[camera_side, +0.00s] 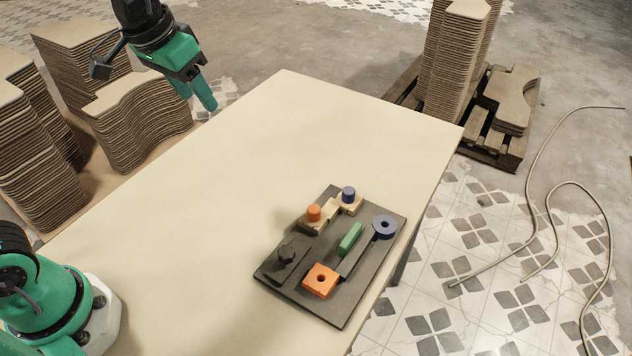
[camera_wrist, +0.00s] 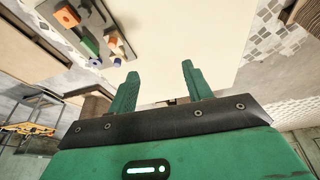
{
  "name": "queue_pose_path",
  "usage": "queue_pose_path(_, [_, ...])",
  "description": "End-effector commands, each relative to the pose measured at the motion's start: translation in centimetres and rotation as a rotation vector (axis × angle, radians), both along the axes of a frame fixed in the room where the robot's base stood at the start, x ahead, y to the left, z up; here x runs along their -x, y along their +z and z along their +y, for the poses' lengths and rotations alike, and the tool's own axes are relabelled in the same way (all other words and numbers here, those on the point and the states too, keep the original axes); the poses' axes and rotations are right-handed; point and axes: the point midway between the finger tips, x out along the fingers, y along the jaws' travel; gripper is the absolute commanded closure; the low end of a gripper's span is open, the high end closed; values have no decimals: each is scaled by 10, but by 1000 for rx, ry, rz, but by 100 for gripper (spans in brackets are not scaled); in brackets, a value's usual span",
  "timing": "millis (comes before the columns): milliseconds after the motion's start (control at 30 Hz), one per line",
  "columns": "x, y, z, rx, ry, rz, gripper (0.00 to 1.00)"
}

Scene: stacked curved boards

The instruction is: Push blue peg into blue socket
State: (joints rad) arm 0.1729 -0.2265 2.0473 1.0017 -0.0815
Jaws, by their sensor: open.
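The blue peg (camera_side: 348,193) stands upright in a pale wooden holder at the back of the dark board. The blue socket (camera_side: 384,228) is a round ring with a central hole near the board's right corner. The peg and socket are apart. My gripper (camera_side: 207,100) is raised at the upper left in the side view, far from the board and empty. In the wrist view its two green fingers (camera_wrist: 160,72) are spread apart with nothing between them. The wrist view also shows the board's parts small at the upper left.
The dark board (camera_side: 340,315) also carries an orange peg (camera_side: 314,213), an orange block with a hole (camera_side: 320,281), a green bar (camera_side: 350,238) and a black knob (camera_side: 287,252). The rest of the pale table (camera_side: 200,200) is clear. Stacked curved boards (camera_side: 140,120) stand beyond its left edge.

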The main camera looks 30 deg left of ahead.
Motion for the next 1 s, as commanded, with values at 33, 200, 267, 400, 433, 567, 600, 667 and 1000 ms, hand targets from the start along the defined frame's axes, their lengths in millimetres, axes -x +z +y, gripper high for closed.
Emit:
queue_pose_path(33, [-10, -2, -7, -1, -10, 16, 50])
queue_pose_path(200, [-41, -9, -30, -4, -33, 59, 50])
queue_pose_path(267, [-51, -13, -39, -6, -41, 76, 50])
queue_pose_path(400, [-75, -24, -61, -12, -59, 109, 50])
queue_pose_path(433, [-80, -27, -66, -13, -63, 117, 50])
queue_pose_path(567, [-99, -41, -88, -21, -82, 150, 50])
queue_pose_path(600, [-105, -46, -95, -23, -87, 159, 50])
queue_pose_path(667, [-113, -54, -105, -27, -94, 174, 50])
queue_pose_path(1000, [-149, -111, -167, -56, -137, 255, 50])
